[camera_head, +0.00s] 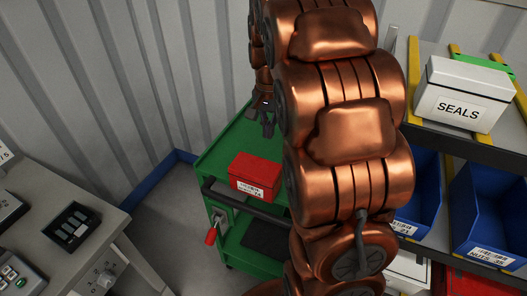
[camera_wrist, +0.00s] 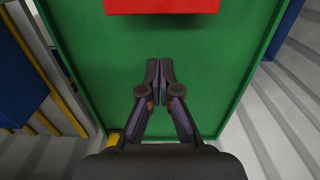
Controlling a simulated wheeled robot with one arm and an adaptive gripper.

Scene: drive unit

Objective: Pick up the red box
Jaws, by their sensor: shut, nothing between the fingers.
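The red box (camera_head: 256,176) has a white label on its front and sits on the top of a green cart (camera_head: 222,152) in the head view. In the wrist view the red box (camera_wrist: 160,5) shows only in part, at the top edge. My gripper (camera_wrist: 160,66) is shut and empty above the green cart top (camera_wrist: 95,62), apart from the red box. In the head view my gripper (camera_head: 268,128) is behind the box, higher than the cart top. My arm hides the right part of the cart.
A grey bench (camera_head: 92,222) with a dark device (camera_head: 72,228) stands at the left. A shelf at the right holds a white SEALS box (camera_head: 459,98) and blue bins (camera_head: 490,215). A corrugated wall (camera_head: 130,75) is behind the cart. A black handle bar (camera_head: 243,207) runs along the cart's near side.

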